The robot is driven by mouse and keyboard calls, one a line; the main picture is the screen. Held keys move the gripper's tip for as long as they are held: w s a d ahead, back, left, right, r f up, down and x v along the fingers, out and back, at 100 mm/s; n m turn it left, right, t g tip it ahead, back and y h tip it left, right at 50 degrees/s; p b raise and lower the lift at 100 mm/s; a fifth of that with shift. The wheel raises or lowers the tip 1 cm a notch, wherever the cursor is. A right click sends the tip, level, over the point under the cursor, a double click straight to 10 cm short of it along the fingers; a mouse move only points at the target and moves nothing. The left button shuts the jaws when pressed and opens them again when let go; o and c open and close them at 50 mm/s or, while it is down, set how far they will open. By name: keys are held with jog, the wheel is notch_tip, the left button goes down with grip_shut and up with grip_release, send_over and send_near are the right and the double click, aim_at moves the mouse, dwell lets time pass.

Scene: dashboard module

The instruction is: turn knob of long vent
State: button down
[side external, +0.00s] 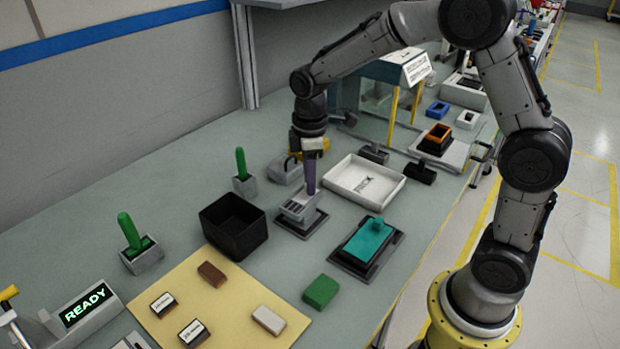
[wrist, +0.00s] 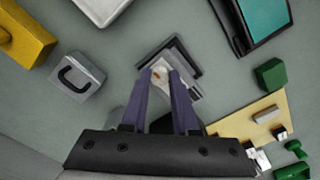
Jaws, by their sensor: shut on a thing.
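A pale grey vent (side external: 297,209) on a dark square base stands near the middle of the table in the side view. It also shows in the wrist view (wrist: 193,88), partly covered by my fingers. My gripper (side external: 310,190) points down onto the top of the vent with its purple fingers. In the wrist view my gripper (wrist: 161,74) has its fingertips at the vent, shut on a small part there that I take to be the knob. A small orange-brown spot shows between the tips; the knob itself is mostly hidden.
A black open box (side external: 233,227) stands left of the vent. A white tray (side external: 364,183) lies behind right, and a teal block on a dark base (side external: 367,242) is at front right. A grey block with a handle (side external: 286,170) is behind. A tan mat (side external: 222,318) lies in front.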

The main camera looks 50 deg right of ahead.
jog(key=c, duration=0.7)
grip_release()
jog(key=shift+o, duration=0.2)
notch_tip(320, 180, up, 14)
jog(key=s+r+m+t, duration=0.1)
jog(key=s+r+t, duration=0.15)
jog(key=s, duration=0.45)
jog(key=s+r+m+t, duration=0.1)
jog(key=s+r, duration=0.2)
jog(key=s, duration=0.4)
jog(key=s+f+m+t, duration=0.2)
jog(key=s+f+m, duration=0.5)
jog(key=s+f, duration=0.1)
jog(key=shift+s+a+f, duration=0.15)
jog(key=shift+s+a, duration=0.15)
jog(key=shift+s, duration=0.15)
